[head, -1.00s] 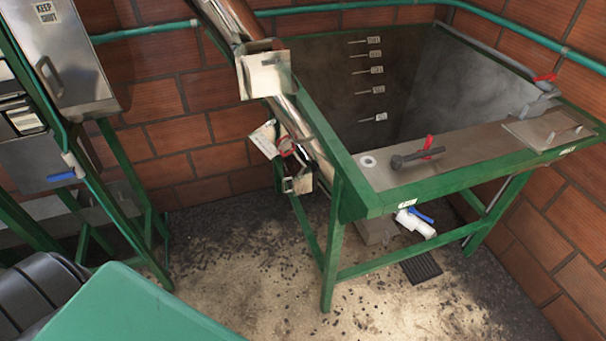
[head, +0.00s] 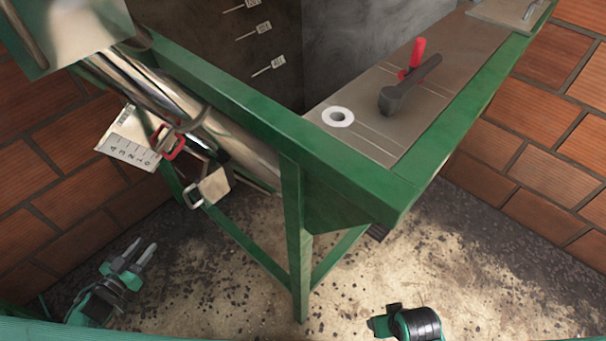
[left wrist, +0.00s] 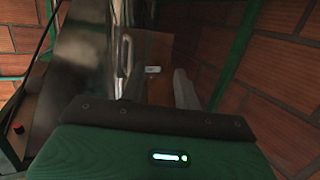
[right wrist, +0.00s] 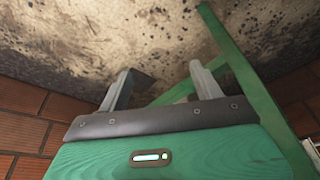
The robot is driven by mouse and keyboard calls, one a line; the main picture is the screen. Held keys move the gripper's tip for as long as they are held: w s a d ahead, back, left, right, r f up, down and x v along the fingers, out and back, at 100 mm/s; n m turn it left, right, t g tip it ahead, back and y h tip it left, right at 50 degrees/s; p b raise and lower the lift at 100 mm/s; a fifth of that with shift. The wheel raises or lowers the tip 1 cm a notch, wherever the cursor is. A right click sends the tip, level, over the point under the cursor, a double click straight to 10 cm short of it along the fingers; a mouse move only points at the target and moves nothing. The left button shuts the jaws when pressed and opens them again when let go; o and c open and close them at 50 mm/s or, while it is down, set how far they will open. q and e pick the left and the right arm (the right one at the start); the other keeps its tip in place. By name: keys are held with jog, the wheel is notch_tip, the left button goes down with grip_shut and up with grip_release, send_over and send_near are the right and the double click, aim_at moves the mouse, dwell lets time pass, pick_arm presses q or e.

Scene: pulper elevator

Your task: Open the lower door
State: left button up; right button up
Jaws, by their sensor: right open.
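A shiny inclined elevator tube (head: 185,112) runs down beside the green tank frame. Near its lower end are a small metal door-like flap (head: 214,184) with a loop handle (head: 193,196), a red handle (head: 168,141) and a pale numbered plate (head: 128,139). I cannot tell for certain whether the flap is the lower door or how far it stands open. My left gripper (head: 136,254) is open and empty, below and left of the flap, apart from it. My right gripper (right wrist: 162,88) is open and empty over the floor; the head view shows only its wrist part.
The green tank frame (head: 294,235) has a leg and braces close right of the flap. A dark lever (head: 408,87) and white ring (head: 338,117) are on the tank's top ledge. Brick walls (head: 545,150) close in both sides. The stained floor (head: 245,285) is clear in front.

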pick_arm(q)
jog(key=w+d+r+m+h+b, duration=0.2)
jog(key=d+r+m+h+b, duration=0.15)
jog(key=r, duration=0.25)
jog(key=x, duration=1.3)
jog(key=shift+d+n+h+b, duration=0.15)
jog(key=shift+n+h+b, duration=0.25)
jog(key=shift+n+h, duration=0.05)
pick_arm(e)
jog(key=v, duration=0.7)
jog(key=shift+w+t, duration=0.25)
jog(key=shift+t, duration=0.05)
pick_arm(q)
jog(key=shift+s, duration=0.15)
jog(key=shift+c, duration=0.2)
pick_arm(e)
jog(key=shift+r, duration=0.1)
pick_arm(q)
grip_shut()
